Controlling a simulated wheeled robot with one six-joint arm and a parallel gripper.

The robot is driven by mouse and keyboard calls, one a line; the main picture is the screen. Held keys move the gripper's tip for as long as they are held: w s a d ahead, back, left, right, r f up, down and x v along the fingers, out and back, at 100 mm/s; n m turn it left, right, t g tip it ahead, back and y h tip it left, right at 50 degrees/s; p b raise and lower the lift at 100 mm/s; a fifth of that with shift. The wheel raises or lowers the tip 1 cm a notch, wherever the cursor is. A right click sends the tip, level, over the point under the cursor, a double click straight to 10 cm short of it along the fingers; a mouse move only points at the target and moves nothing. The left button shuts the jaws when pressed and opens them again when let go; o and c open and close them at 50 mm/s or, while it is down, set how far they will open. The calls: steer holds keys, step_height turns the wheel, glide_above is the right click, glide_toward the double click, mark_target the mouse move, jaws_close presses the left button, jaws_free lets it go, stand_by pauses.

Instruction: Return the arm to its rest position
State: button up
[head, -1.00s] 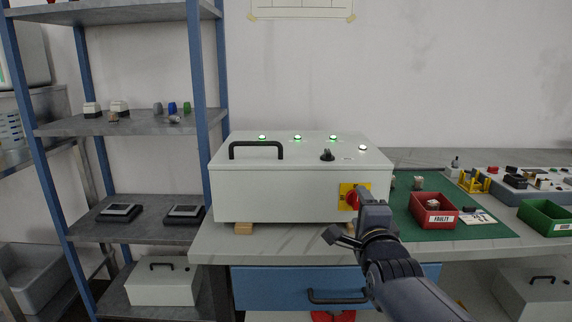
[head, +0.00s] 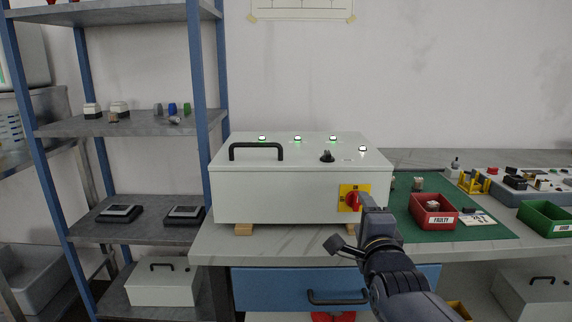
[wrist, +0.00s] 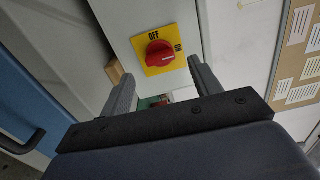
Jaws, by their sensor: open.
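My gripper (head: 366,201) is in front of the right end of the white plate processor box (head: 280,195), beside its red rotary switch (head: 353,202) on a yellow plate. In the wrist view my gripper (wrist: 160,82) is open, with its two fingers apart and nothing between them. The red switch (wrist: 160,54) shows beyond the fingertips, apart from them, with the word OFF on its yellow plate. My arm reaches up from the lower right in the head view. Several lamps on the box top are lit, green and white.
A red bin marked FAULTY (head: 434,218) and a green bin (head: 545,217) stand on the worktop at right. A blue drawer (head: 290,288) with a black handle is below the bench. A blue-framed shelf (head: 140,122) stands at left.

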mark_target(357, 202)
steer(key=w, duration=0.4)
steer(key=shift+w+f, duration=0.1)
steer(key=shift+w, duration=0.1)
steer(key=shift+w+r, duration=0.2)
steer(key=n+p, duration=0.3)
steer(key=n, duration=0.1)
steer(key=shift+s+n, duration=0.1)
steer(key=shift+n, duration=0.2)
steer(key=n+p, duration=0.3)
steer(key=n, duration=0.1)
steer(key=shift+r+n+p, duration=0.1)
steer(key=shift+n+p, duration=0.2)
steer(key=shift+p, duration=0.05)
steer(key=n+p, duration=0.5)
steer(key=shift+n, duration=0.3)
steer(key=shift+n+p, duration=1.3)
steer(key=shift+p, duration=0.1)
steer(key=shift+f, duration=0.2)
